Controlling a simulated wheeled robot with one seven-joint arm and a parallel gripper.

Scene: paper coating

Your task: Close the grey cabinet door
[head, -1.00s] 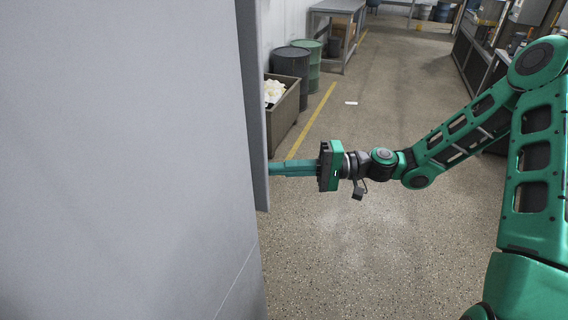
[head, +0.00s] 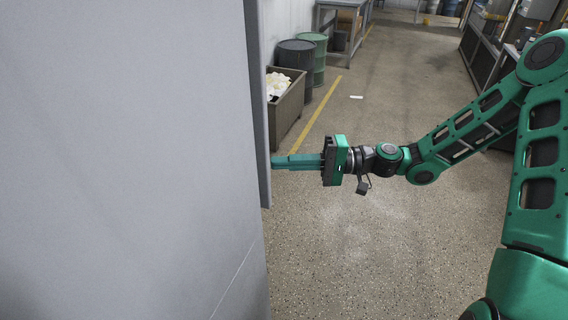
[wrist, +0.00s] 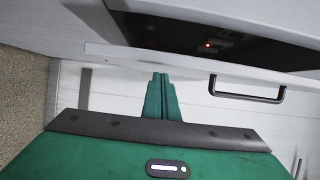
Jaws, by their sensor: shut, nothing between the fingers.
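The grey cabinet (head: 130,150) fills the left of the head view. A thin grey door panel (head: 258,110) stands at its right edge. My gripper (head: 274,161) points left, its fingers shut and empty, with the tips at or very near the panel's edge; contact cannot be told. In the wrist view the shut fingers (wrist: 161,82) point at a pale panel that carries a black bar handle (wrist: 247,91). The handle is to the right of the fingers, and nothing grips it. Above that panel's edge is a dark recess (wrist: 195,40) with a small red light.
A grey-brown bin (head: 286,108) with pale contents stands behind the panel's edge. A dark drum (head: 297,63), a green drum (head: 317,55) and a workbench (head: 340,20) are farther back. The speckled floor (head: 400,250) is clear below and right of my gripper.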

